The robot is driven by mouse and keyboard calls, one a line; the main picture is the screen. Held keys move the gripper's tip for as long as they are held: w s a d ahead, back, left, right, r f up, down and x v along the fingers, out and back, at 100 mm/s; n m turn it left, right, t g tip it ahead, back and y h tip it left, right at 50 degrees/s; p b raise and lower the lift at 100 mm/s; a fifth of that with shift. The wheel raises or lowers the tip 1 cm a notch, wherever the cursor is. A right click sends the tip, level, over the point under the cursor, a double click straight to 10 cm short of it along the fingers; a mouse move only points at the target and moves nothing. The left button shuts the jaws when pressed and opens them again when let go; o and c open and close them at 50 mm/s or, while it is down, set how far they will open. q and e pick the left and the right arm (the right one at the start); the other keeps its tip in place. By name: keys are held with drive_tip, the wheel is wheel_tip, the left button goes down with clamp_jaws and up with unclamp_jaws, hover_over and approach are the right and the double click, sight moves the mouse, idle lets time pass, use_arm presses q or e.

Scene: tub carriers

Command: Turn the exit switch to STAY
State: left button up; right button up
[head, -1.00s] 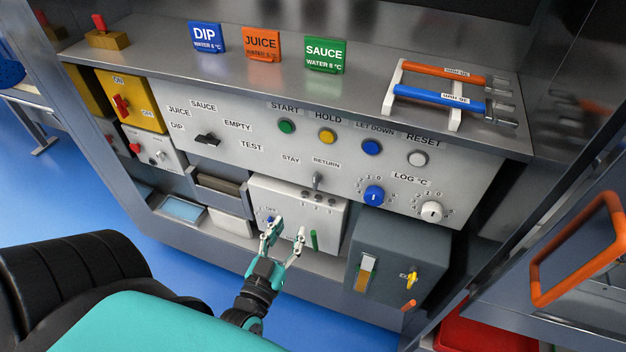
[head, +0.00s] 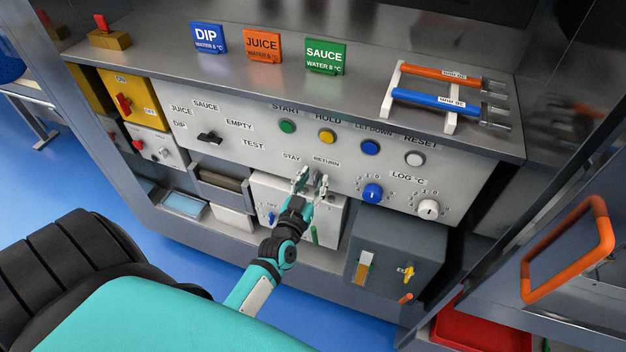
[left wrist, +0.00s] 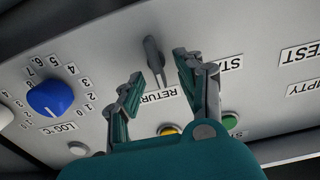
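The exit switch is a small grey lever (head: 317,179) on the light panel, below the STAY label (head: 291,156) and RETURN label (head: 326,162). In the left wrist view, which shows the panel upside down, the lever (left wrist: 154,58) points toward RETURN (left wrist: 157,96), not STAY (left wrist: 230,63). My left gripper (head: 312,182) is open in front of the switch. In the left wrist view its fingertips (left wrist: 158,74) are apart, with the lever showing between them; whether they touch it cannot be told. My right gripper is not in view.
A blue knob (head: 373,193) and a white knob (head: 428,209) sit right of the switch. Push buttons, including a yellow one (head: 327,136), run above it. A white box (head: 262,190) and a dark grey box (head: 397,250) stand below on the lower ledge.

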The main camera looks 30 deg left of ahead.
use_arm(q)
drive_tip(key=c, duration=0.7)
clamp_jaws()
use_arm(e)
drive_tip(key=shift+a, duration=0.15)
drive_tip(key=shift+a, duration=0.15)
use_arm(q)
drive_tip(key=shift+n, duration=0.3)
drive_tip(key=shift+s+a+f+n+b, duration=0.1)
drive_tip(key=shift+a+f+n+b, duration=0.1)
drive_tip(key=shift+n, duration=1.65)
drive_tip(key=shift+a+f+n+b, duration=0.1)
drive_tip(key=shift+a+n+b, duration=0.05)
drive_tip(key=shift+n, duration=1.75)
drive_tip(key=shift+s+a+f+n+b, duration=0.1)
drive_tip(key=shift+a+n+b, duration=0.1)
drive_tip(key=shift+n, duration=1.65)
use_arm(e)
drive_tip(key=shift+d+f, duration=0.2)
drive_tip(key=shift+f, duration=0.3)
